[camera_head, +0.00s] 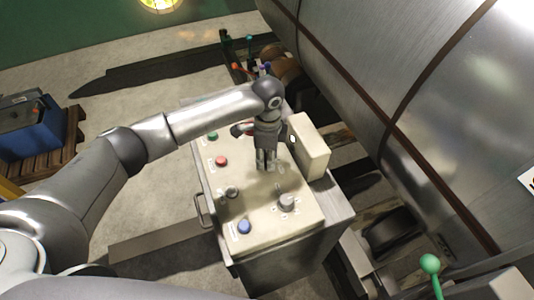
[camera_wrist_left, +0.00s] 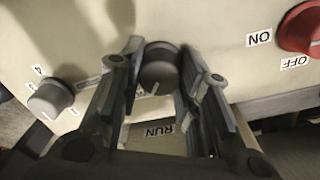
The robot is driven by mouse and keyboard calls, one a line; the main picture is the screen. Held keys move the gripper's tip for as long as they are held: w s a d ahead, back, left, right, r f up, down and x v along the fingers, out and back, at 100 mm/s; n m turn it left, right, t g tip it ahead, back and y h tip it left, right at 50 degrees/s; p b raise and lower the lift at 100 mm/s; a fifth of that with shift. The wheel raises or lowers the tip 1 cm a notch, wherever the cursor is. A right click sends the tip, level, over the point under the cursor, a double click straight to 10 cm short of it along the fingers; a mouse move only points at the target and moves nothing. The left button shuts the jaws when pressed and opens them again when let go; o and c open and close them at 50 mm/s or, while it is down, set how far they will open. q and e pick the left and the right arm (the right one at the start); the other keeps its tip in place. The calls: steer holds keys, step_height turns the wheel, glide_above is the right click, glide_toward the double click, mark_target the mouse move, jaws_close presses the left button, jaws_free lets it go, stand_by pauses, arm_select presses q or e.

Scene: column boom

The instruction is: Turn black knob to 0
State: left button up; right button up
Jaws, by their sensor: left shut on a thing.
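The black knob (camera_wrist_left: 158,68) is a dark round knob on the cream panel, in the left wrist view. A pale pointer line on it points to the bottom of that view, towards the left of the "RUN" label (camera_wrist_left: 159,131). A "0" mark cannot be made out. My left gripper (camera_wrist_left: 162,85) has its two fingers on either side of the knob and is shut on it. In the head view my left gripper (camera_head: 267,165) points down at the control box and hides the knob. My right gripper is not in view.
The control box (camera_head: 265,225) also bears a grey knob (camera_head: 287,203), a red button (camera_head: 221,160) and a blue button (camera_head: 244,227). A cream block (camera_head: 309,148) stands close right of my gripper. The wrist view shows a red ON/OFF knob (camera_wrist_left: 302,27) and a numbered grey knob (camera_wrist_left: 50,98).

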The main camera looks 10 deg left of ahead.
mark_target(266, 156)
arm_select(q)
steer(key=n+p, duration=0.1)
steer(key=p, duration=0.1)
steer(key=n+p, duration=0.3)
steer(key=shift+r+n+p, duration=0.25)
steer(key=shift+n+p, duration=0.15)
steer(key=shift+f+n+p, duration=0.15)
steer(key=shift+n+p, duration=1.35)
steer(key=shift+n, duration=0.1)
steer(key=o, duration=1)
steer(key=r, duration=1.2)
steer(key=shift+w+a, duration=0.15)
steer(key=shift+w, duration=0.05)
